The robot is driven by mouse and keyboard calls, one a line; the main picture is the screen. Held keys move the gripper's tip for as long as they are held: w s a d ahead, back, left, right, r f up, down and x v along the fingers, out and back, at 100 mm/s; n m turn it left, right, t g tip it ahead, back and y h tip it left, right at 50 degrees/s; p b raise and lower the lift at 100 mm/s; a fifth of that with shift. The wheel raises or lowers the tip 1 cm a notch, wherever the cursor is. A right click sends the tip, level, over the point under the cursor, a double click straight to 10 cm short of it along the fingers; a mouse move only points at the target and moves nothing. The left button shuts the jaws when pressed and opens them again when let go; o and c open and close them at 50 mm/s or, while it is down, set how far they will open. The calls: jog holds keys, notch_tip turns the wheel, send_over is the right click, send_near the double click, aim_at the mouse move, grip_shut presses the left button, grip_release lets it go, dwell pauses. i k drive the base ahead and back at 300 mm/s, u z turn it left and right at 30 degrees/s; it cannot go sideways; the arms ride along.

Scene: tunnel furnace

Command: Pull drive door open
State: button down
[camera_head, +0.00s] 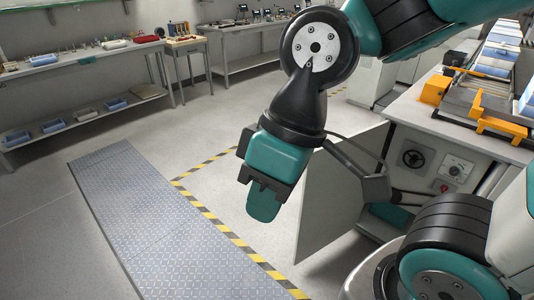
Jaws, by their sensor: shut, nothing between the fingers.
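The drive door (336,200) is a flat light-grey panel. It stands swung out from the front of the furnace cabinet (436,160), at a wide angle to it. My gripper (264,200) hangs pointing down just left of the door's free edge, in the middle of the picture. Its teal fingers are shut with nothing between them. I cannot tell whether they touch the door. My wrist and forearm hide part of the door's upper edge, and the door's handle is not visible. Part of the opening behind the door is covered by my arm.
A handwheel (413,158), a dial (456,170) and a red button (444,188) are on the cabinet front. Orange fixtures (434,90) sit on the furnace top. A metal floor plate (160,220) and striped tape (225,228) lie left. Workbenches (85,58) stand behind; the floor between is clear.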

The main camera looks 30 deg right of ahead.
aim_at(332, 200)
jog(key=i, duration=1)
jog(key=z, duration=0.25)
